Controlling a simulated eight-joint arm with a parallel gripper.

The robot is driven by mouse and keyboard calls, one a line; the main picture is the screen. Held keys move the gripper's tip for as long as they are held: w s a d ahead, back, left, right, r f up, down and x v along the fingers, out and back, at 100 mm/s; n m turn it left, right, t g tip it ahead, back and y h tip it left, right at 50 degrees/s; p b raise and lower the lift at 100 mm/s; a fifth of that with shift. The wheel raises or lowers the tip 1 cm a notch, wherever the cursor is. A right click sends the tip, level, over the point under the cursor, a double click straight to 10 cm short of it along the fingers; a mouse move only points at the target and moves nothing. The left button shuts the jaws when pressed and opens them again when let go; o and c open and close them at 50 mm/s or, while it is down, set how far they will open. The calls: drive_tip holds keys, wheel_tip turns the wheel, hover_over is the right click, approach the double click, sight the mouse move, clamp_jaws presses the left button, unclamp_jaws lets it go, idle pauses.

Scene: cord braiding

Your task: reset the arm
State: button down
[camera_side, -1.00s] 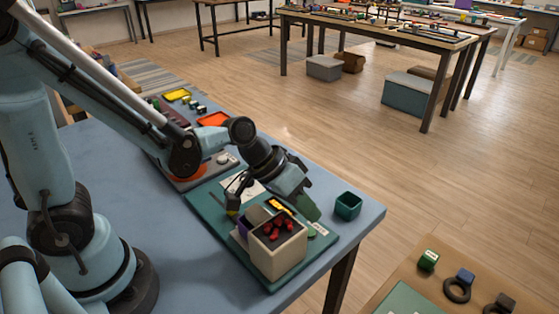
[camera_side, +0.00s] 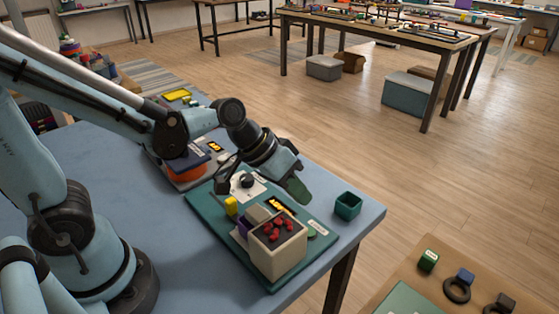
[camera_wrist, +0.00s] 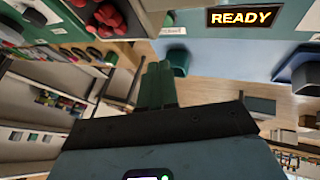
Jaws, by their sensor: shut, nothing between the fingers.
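My gripper (camera_side: 299,190) hangs above the green board (camera_side: 205,205) in the side view, clear of the things on it. Its green fingers are together and hold nothing. In the wrist view the closed fingers (camera_wrist: 157,85) show at the middle, above the dark edge of the gripper body. My arm is bent, with its wrist over the back part of the board.
On the board stand a beige box (camera_side: 279,260) with red pieces (camera_side: 277,229) on top, a yellow block (camera_side: 231,206) and a lit display (camera_side: 280,205), reading READY in the wrist view (camera_wrist: 240,18). A green cup (camera_side: 348,206) stands right, near the table edge.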

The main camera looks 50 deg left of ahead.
drive_tip(key=s+a+r+t+y, duration=0.1)
drive_tip(key=s+a+r+y, duration=0.1)
drive_tip(key=a, duration=0.3)
drive_tip(key=s+a+r+t+y, duration=0.1)
drive_tip(key=s+a+r+y, duration=0.1)
drive_tip(key=a, duration=0.3)
drive_tip(key=shift+s+a+r+n+y, duration=0.3)
drive_tip(key=shift+s+a+r+n, duration=0.1)
drive_tip(key=shift+s, duration=0.3)
drive_tip(key=m+g, duration=0.6)
drive_tip(key=g, duration=0.1)
approach(310, 232)
drive_tip(key=shift+w+f, duration=0.1)
drive_tip(key=shift+f, duration=2.6)
drive_tip(key=shift+f, duration=0.95)
drive_tip(key=shift+r, duration=0.1)
wheel_tip(310, 232, up, 12)
idle(0.7)
